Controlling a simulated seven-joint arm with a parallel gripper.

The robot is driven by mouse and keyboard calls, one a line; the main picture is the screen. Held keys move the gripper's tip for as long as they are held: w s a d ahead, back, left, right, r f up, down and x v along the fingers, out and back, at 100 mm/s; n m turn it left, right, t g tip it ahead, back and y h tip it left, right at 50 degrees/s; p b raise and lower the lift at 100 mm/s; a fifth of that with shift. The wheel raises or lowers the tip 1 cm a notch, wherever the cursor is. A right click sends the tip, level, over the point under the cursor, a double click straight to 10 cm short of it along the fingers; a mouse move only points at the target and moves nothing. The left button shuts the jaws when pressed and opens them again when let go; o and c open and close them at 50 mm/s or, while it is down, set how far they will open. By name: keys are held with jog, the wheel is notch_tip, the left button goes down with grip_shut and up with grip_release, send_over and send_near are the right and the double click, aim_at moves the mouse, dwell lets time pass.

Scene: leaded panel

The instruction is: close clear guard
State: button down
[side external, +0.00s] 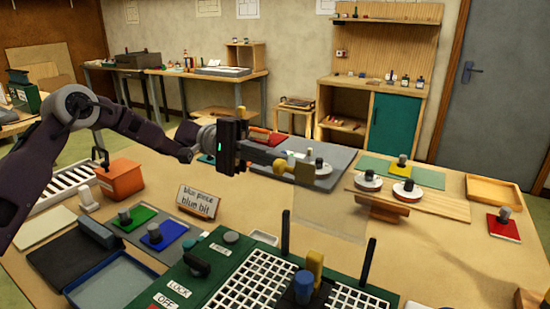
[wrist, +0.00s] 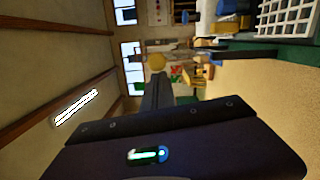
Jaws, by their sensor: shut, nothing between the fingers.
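The clear guard (side external: 330,218) is a faint see-through panel in the side view. It stands raised above the green machine (side external: 215,262), behind two black posts (side external: 285,233). A yellow tab (side external: 291,168) shows near the guard's upper left, by my fingertips; I cannot tell whether they touch. My gripper (side external: 277,160) is shut and empty, reaching right from the dark hand. In the wrist view its fingers (wrist: 157,88) point away, with a round yellow thing (wrist: 157,62) just beyond the tips. The guard's edges are hard to make out.
A blue knob (side external: 303,287) and a yellow upright (side external: 316,268) stand on the bed. A sign (side external: 198,201) reads "blue piece blue bit".

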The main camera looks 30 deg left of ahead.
jog(key=s+f+m+t+y, duration=0.1)
jog(key=s+f+m, duration=0.5)
jog(key=s+m, duration=0.6)
jog(key=shift+s+f+m, duration=0.2)
jog(key=shift+m, duration=1.1)
jog(key=shift+f, duration=0.15)
